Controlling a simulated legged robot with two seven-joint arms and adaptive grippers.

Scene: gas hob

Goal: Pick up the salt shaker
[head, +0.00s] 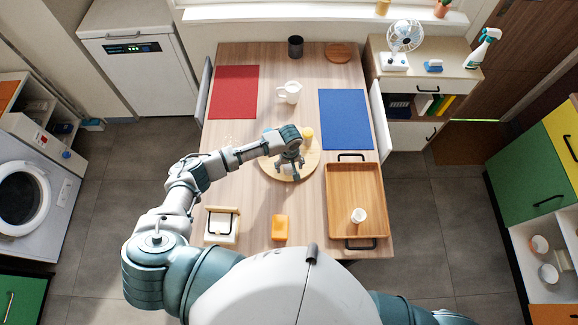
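My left gripper (289,168) reaches over the round wooden board (310,165) near the middle of the table, pointing down. Its fingers look spread apart. A small pale thing shows at the fingers; I cannot tell whether it is the salt shaker, and the gripper hides part of it. A yellow item (307,135) stands at the back of the board, just behind the gripper. A small white, cup-like item (358,215) is in the wooden tray (340,190) at the right; I cannot tell what it is. My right gripper is out of view.
A white jug (290,92) stands behind the board, between a red mat (234,92) and a blue mat (346,118). A dark cup (295,46) is at the far edge. An orange block (280,228) and a white holder (222,226) stand near the front edge.

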